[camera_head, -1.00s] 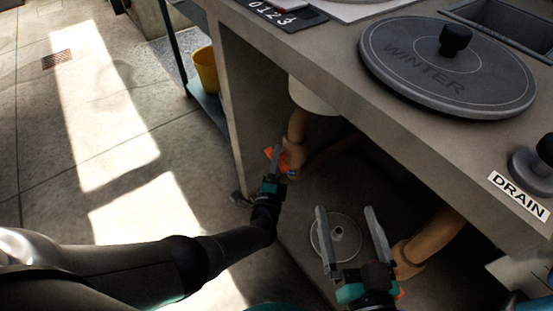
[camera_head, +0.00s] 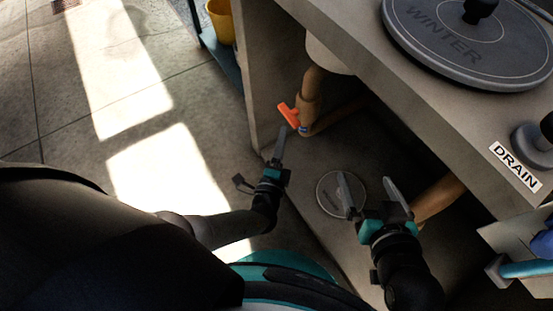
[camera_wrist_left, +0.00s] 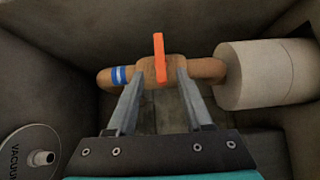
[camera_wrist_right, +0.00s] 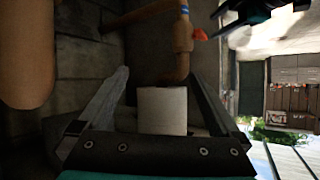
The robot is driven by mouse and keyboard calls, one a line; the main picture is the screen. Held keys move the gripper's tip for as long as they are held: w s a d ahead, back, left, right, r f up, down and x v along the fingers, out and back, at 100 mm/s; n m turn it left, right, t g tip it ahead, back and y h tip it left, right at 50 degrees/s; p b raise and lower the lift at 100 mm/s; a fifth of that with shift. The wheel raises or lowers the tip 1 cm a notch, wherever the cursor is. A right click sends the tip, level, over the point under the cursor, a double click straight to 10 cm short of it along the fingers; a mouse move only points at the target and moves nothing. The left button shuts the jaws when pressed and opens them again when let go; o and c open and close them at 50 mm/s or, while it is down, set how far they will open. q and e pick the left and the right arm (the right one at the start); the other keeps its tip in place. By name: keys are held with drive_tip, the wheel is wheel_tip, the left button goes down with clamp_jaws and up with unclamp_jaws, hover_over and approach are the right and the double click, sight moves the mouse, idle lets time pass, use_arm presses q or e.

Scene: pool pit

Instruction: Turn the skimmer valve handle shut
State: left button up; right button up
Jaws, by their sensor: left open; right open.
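The orange valve handle (camera_head: 288,116) sits on a tan pipe (camera_head: 311,88) with a blue band, under the counter. In the left wrist view the handle (camera_wrist_left: 160,58) stands crosswise to the pipe. My left gripper (camera_head: 281,135) is open just short of the handle. In its wrist view the fingertips (camera_wrist_left: 157,77) lie either side of the handle's lower end; contact cannot be told. My right gripper (camera_head: 366,180) is open and empty, over a round plate. Its wrist view also shows the orange handle (camera_wrist_right: 200,34), well beyond its fingers.
The round plate (camera_head: 327,205) on the floor reads VACUUM in the left wrist view (camera_wrist_left: 18,140). A white cylinder (camera_wrist_left: 265,75) joins the pipe. The counter with its WINTER lid (camera_head: 450,60) and DRAIN label (camera_head: 515,167) overhangs. Another tan pipe (camera_head: 438,198) stands right.

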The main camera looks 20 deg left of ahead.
use_arm(q)
drive_tip(key=s, duration=0.6)
drive_tip(key=shift+s+d+p, duration=0.25)
drive_tip(key=shift+d+p, duration=0.15)
use_arm(e)
drive_tip(key=shift+s+d+f+g+h, duration=0.2)
drive_tip(key=shift+s+d+g+h, duration=0.05)
drive_tip(key=shift+d+g, duration=0.25)
drive_tip(key=shift+s+d+f+g+h, duration=0.15)
drive_tip(key=shift+s+d+g+h, duration=0.1)
drive_tip(key=shift+d+g, duration=0.25)
drive_tip(key=shift+w, duration=0.1)
